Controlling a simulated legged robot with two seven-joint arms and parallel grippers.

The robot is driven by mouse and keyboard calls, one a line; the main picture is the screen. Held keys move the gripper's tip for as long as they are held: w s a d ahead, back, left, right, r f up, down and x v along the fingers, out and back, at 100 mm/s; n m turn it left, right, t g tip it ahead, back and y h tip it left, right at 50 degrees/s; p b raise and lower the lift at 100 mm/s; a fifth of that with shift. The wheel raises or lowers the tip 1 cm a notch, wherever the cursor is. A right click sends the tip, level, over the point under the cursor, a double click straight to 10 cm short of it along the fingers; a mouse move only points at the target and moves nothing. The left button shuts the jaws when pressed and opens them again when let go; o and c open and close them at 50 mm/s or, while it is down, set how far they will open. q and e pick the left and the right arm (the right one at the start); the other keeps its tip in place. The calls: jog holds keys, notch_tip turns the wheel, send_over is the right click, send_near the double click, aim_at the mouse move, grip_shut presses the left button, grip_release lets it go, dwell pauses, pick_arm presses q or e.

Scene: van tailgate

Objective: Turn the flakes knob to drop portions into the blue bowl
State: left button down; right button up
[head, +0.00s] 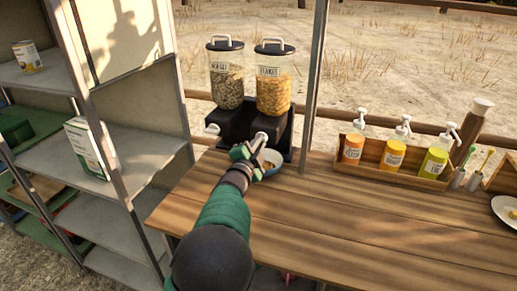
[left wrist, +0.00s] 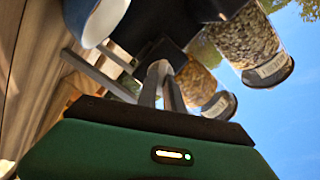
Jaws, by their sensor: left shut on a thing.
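The flakes dispenser (head: 273,92) is the right one of two clear canisters with dark lids on a black stand. It holds orange flakes, and it also shows in the left wrist view (left wrist: 199,84). My left gripper (head: 255,145) is at the front of the stand, shut on the flakes knob, which it mostly hides. In the left wrist view, the fingers (left wrist: 161,82) are close together and point at the stand. The blue bowl (head: 273,174) sits below the flakes outlet, partly hidden by my gripper, with some pale content. It also shows in the left wrist view (left wrist: 108,18). My right gripper is out of view.
The muesli dispenser (head: 227,90) stands left of the flakes, with its own white knob (head: 212,130). A metal shelf (head: 130,145) stands at left. A post (head: 313,85) and a wooden crate of bottles (head: 380,176) are at right. The front tabletop is clear.

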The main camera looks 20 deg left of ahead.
pick_arm(q)
jog(key=m+b, duration=0.1)
jog(key=m, duration=0.1)
jog(key=f+m+b, duration=0.1)
jog(key=m, duration=0.2)
jog(key=shift+d+b, duration=0.15)
jog(key=shift+b, duration=0.2)
jog(key=shift+m, duration=0.3)
jog(key=c, duration=1.6)
grip_release()
jog(key=shift+o, duration=0.6)
jog(key=shift+r, duration=0.15)
jog(key=shift+r, duration=0.1)
